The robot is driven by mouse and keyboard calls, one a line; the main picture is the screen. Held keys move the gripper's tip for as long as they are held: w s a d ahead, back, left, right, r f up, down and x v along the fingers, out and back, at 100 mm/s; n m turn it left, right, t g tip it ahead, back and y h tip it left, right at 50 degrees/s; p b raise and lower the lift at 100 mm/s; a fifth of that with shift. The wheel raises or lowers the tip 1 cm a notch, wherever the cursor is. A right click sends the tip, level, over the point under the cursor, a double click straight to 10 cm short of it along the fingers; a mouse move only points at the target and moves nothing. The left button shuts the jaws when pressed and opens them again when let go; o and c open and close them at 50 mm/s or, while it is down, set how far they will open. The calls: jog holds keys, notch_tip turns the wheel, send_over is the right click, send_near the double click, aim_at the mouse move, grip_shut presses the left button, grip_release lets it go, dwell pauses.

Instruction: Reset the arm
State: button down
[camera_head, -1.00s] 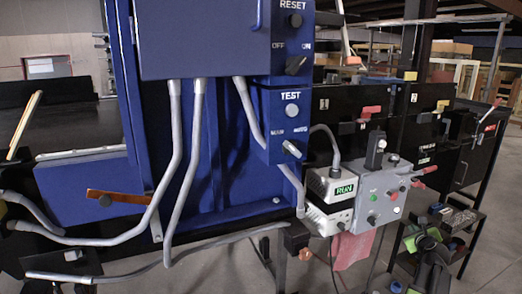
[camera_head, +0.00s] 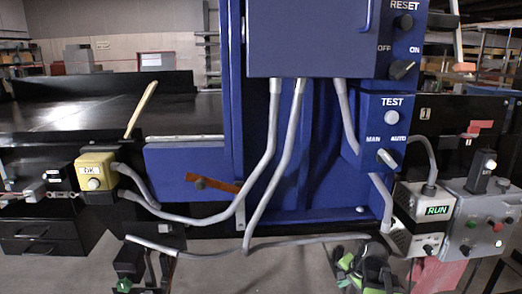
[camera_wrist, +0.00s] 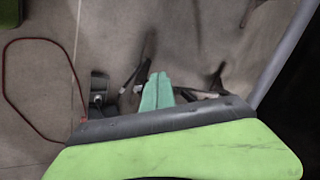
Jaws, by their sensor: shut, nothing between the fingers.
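My gripper (camera_wrist: 157,92) shows in the wrist view as two teal fingers lying together, shut and empty, over the grey concrete floor. In the head view my folded green and black arm (camera_head: 368,268) is low, right of centre, in front of the blue machine. Its fingertips cannot be made out there. The gripper touches nothing that I can see.
The blue machine (camera_head: 318,38) carries RESET and TEST controls. Grey cables (camera_head: 272,135) hang from it. A RUN box (camera_head: 422,215) and a grey button box (camera_head: 484,224) stand right. A yellow OK box (camera_head: 96,171) is left. Bare floor (camera_head: 220,270) shows below.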

jog(key=s+a+f+n+g+h, duration=0.1)
jog(key=s+a+n+g, duration=0.2)
jog(key=s+a+n, duration=0.45)
jog(key=s+a+f+n+g+h, duration=0.15)
jog(key=a+n, duration=0.35)
jog(key=a, duration=0.5)
notch_tip(320, 180, up, 16)
jog(key=y+p, duration=0.1)
jog(key=p, duration=1.5)
jog(key=shift+d+m, duration=0.3)
jog(key=shift+m, duration=0.15)
